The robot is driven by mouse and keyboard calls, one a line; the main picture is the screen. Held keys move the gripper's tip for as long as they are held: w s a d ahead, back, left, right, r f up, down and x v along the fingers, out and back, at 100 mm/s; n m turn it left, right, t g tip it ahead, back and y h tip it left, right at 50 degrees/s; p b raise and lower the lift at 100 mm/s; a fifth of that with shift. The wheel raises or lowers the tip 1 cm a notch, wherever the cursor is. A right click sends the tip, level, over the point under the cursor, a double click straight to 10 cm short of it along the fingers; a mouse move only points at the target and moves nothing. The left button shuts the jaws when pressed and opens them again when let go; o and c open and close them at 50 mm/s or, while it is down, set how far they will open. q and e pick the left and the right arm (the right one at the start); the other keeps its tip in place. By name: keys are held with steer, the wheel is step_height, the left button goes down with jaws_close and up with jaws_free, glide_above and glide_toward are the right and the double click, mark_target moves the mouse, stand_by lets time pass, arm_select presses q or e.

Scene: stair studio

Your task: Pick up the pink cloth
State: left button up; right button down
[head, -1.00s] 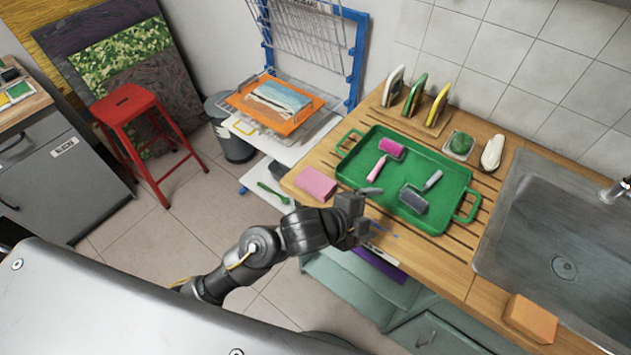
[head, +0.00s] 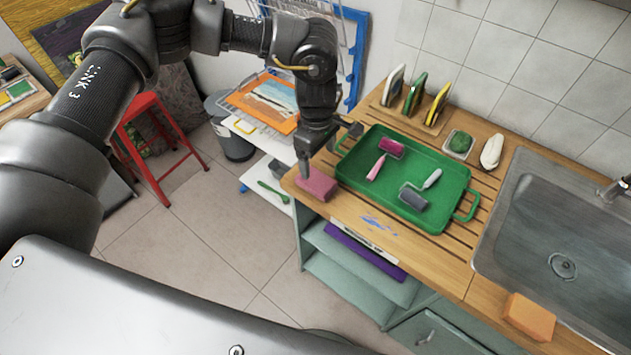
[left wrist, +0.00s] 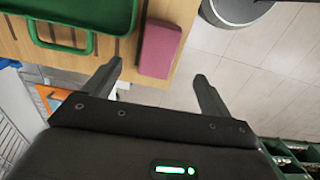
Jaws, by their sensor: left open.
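The pink cloth (head: 317,186) is a folded block at the left front corner of the wooden counter, left of the green tray. It also shows in the left wrist view (left wrist: 159,49), between and just beyond my fingertips. My left gripper (head: 328,151) is open and points down above the back of the cloth. One finger reaches down close to the cloth's back left edge; I cannot tell if it touches. The left wrist view shows both open fingers (left wrist: 158,72) with nothing held between them. My right gripper is not in view.
The green tray (head: 398,216) holds two rollers, close right of the cloth. A drying rack with an orange board (head: 262,100) stands behind left. A sink (head: 545,225) and orange sponge (head: 530,316) are at right. The counter's front edge lies near the cloth.

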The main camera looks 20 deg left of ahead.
arm_select(q)
steer(key=a, duration=0.1)
steer(key=p, duration=0.2)
glide_above(313, 178)
step_height(313, 178, down, 4)
steer(key=shift+s+d+f, duration=0.1)
steer(key=shift+d, duration=0.05)
steer(key=shift+f, duration=0.4)
step_height(313, 178, down, 4)
steer(key=p, duration=0.3)
steer(key=shift+f, duration=0.55)
steer(key=shift+c, duration=0.3)
